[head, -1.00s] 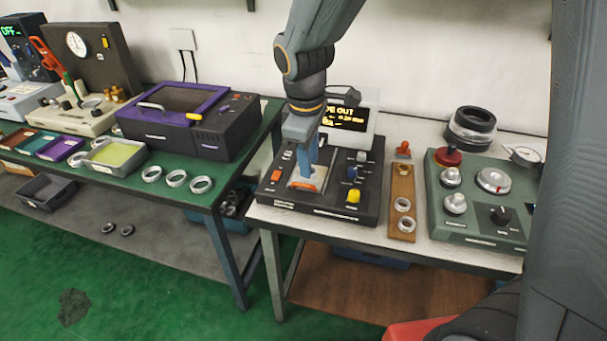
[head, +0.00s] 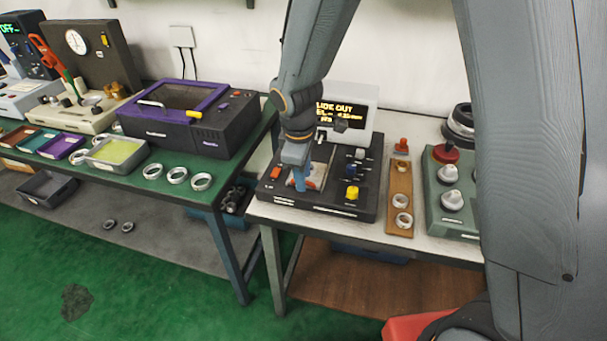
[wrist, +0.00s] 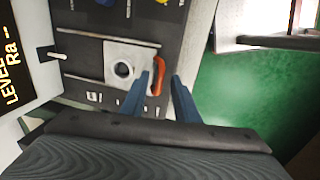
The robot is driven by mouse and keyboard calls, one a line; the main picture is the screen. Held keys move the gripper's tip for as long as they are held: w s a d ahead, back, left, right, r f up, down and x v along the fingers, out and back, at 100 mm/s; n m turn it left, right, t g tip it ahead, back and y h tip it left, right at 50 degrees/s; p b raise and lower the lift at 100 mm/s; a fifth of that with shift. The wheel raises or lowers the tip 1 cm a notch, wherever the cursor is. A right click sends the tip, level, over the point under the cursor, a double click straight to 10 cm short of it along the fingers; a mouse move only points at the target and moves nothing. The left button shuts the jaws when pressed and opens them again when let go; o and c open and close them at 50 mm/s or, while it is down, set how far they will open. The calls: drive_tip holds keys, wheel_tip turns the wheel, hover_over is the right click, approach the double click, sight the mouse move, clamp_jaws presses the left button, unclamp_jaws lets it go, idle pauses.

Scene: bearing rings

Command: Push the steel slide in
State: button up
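The steel slide (wrist: 118,62) is a pale square plate with a dark round hole, lying between two rails on the black instrument (head: 345,205). Its orange handle (wrist: 158,76) stands at the plate's edge. In the head view the slide is mostly hidden behind my gripper (head: 300,187). My blue gripper fingers (wrist: 162,76) are apart in the wrist view, with the handle showing between their tips. Whether they touch it I cannot tell. The instrument's screen (head: 340,112) reads "SLIDE OUT".
A wooden strip (head: 400,195) with rings stands right of the instrument, then a green panel (head: 452,205) with knobs. A purple-lidded box (head: 180,115) and several rings are on the green bench at left. A gap separates the two benches.

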clamp_jaws()
drive_tip(key=w+d, duration=0.1)
drive_tip(key=w, duration=0.2)
drive_tip(key=w+d, duration=0.1)
drive_tip(key=w, duration=0.2)
drive_tip(key=w+d+p, duration=0.1)
drive_tip(key=w, duration=0.2)
drive_tip(key=shift+w+d, duration=0.15)
drive_tip(key=shift+d, duration=0.05)
drive_tip(key=shift+r, duration=0.1)
unclamp_jaws()
drive_tip(key=shift+w+d, duration=0.1)
drive_tip(key=shift+w, duration=0.05)
wheel_tip(320, 180, up, 8)
drive_tip(key=s+b, duration=0.1)
drive_tip(key=shift+s+a+f+b, duration=0.25)
drive_tip(key=shift+s+a+b, duration=0.05)
drive_tip(key=shift+b, duration=0.1)
